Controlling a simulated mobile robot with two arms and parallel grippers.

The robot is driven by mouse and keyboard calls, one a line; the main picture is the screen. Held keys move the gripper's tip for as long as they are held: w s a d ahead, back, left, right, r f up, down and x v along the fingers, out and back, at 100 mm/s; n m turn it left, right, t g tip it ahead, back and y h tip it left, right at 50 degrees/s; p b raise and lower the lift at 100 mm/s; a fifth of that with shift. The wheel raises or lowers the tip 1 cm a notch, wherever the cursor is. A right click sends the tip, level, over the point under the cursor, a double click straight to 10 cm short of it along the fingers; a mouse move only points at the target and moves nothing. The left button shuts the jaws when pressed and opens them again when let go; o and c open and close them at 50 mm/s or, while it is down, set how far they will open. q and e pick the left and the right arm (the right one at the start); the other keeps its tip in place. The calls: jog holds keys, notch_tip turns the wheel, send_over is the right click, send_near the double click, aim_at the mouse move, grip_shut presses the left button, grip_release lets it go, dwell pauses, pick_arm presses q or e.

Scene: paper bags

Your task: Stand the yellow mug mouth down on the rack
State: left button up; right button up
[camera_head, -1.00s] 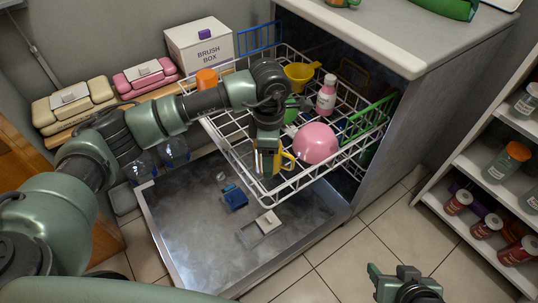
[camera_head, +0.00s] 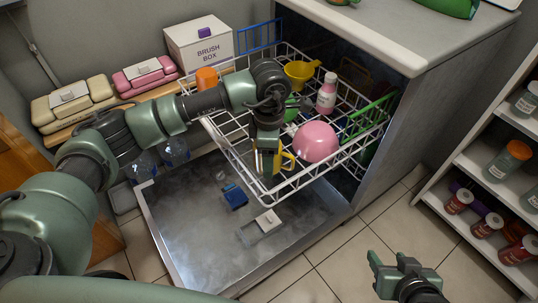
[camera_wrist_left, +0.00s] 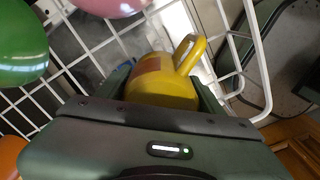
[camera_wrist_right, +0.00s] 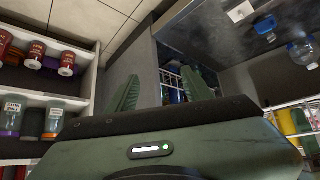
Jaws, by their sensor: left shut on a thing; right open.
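The yellow mug (camera_head: 287,161) is in my left gripper (camera_head: 266,165), inside the near corner of the white wire rack (camera_head: 236,170). The gripper points down and is shut on the mug, partly hiding it in the head view. In the left wrist view the mug (camera_wrist_left: 163,86) sits between the fingers, its handle toward the upper right and rack wires around it. I cannot tell which way its mouth faces or whether it touches the rack floor. My right gripper (camera_head: 387,262) is open and empty over the floor, away from the rack; its fingers also show in the right wrist view (camera_wrist_right: 160,92).
A pink bowl (camera_head: 315,142) stands close beside the mug. A pink bottle (camera_head: 327,94), a yellow item (camera_head: 300,74) and green things also occupy the rack. The open dishwasher door (camera_head: 200,235) lies below. A shelf of jars (camera_head: 485,225) stands at right.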

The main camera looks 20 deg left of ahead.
pick_arm(q)
jog(key=o, duration=1.9)
pick_arm(e)
jog(key=shift+w+a+r, duration=0.15)
jog(key=shift+w+r, duration=0.05)
jog(key=shift+w, duration=0.15)
